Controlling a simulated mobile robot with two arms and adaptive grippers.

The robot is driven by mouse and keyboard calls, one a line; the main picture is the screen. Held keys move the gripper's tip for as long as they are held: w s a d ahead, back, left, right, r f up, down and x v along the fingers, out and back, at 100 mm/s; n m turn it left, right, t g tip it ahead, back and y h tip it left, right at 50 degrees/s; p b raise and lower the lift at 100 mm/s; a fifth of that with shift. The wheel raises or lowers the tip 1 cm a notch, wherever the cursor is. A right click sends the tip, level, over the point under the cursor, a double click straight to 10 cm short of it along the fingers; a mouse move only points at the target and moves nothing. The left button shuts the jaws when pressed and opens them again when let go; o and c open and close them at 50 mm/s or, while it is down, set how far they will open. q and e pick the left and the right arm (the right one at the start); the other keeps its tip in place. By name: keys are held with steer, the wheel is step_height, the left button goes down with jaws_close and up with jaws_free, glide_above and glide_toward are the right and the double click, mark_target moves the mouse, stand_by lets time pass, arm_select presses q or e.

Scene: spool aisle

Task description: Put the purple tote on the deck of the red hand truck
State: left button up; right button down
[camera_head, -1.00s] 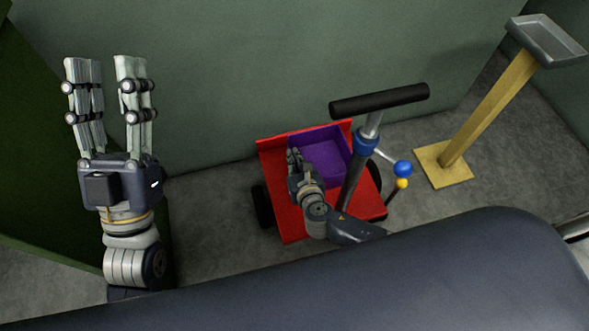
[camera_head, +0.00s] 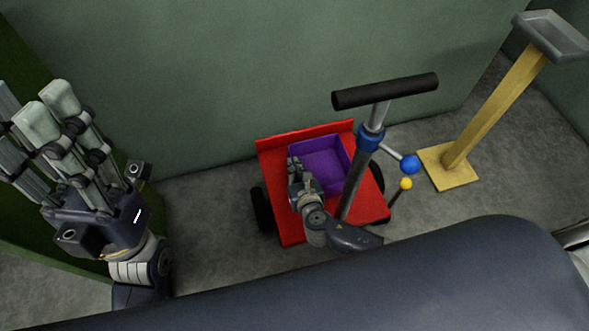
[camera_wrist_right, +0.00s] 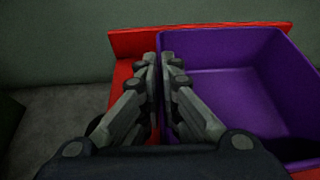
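The purple tote (camera_head: 325,163) sits on the red deck (camera_head: 290,226) of the hand truck, near its back edge, and appears upright and empty. My right gripper (camera_head: 294,165) is at the tote's left wall. In the right wrist view, the right gripper's fingers (camera_wrist_right: 159,75) are close together on either side of the wall of the tote (camera_wrist_right: 235,88), shut on it. My left gripper (camera_head: 30,105) is raised at the far left, away from the tote, its fingers spread and empty.
The hand truck's post with its black handle (camera_head: 385,92) rises just right of the tote. A lever with a blue knob (camera_head: 410,164) and a yellow knob (camera_head: 406,184) juts beside it. A yellow stand (camera_head: 490,112) with a grey tray is at right. A green wall is behind.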

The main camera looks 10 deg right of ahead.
steer(key=shift+f, duration=0.15)
steer(key=c, duration=1.8)
jaws_free()
